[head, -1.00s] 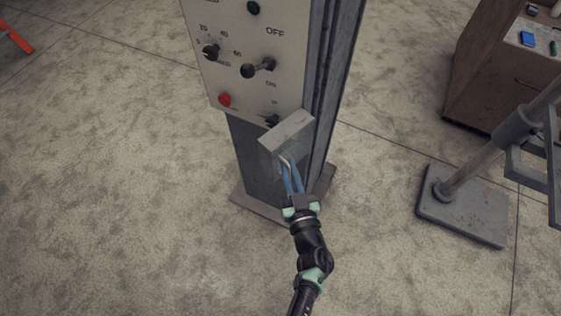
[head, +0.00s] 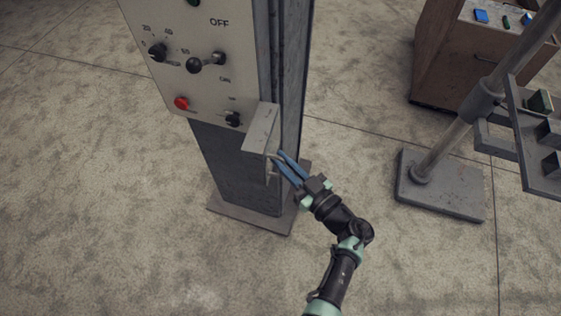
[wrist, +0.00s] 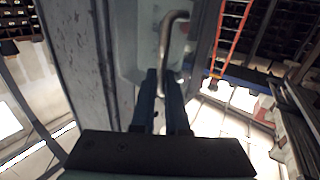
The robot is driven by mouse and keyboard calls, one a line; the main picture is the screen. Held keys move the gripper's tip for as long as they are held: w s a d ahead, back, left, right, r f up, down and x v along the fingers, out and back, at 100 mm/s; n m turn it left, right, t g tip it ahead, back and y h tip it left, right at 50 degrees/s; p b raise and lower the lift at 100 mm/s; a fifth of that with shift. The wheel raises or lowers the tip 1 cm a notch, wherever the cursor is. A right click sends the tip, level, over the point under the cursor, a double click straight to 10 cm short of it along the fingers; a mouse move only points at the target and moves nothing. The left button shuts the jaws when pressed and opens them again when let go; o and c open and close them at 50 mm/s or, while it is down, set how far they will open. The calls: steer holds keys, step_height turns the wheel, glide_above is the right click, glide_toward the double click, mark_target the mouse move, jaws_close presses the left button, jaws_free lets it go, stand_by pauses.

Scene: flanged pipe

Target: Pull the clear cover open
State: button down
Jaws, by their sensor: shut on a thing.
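The box-like cover (head: 261,130) sits at the lower right corner of the grey control panel (head: 200,60) in the head view. It stands swung out at an angle from the panel, its see-through front seen nearly edge-on. A bent metal handle (wrist: 170,40) on the pale, see-through cover face shows in the wrist view. My gripper (head: 277,156) has its blue fingers shut on this handle, coming from the lower right. The exact finger contact is partly hidden. A black knob (head: 233,119) shows on the panel just left of the cover.
The grey column (head: 235,165) stands on a floor plate (head: 250,217). A stand with a heavy base (head: 440,185) and a rack (head: 520,150) is to the right. A brown cabinet (head: 450,60) stands behind it. The floor in front and left is clear.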

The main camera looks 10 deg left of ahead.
steer(key=shift+w+r, duration=0.1)
steer(key=shift+r, duration=0.1)
steer(key=c, duration=1.2)
jaws_free()
steer(key=shift+a+f, duration=0.1)
steer(key=b+v, duration=0.2)
steer(key=v, duration=1.1)
steer(key=shift+w, duration=0.15)
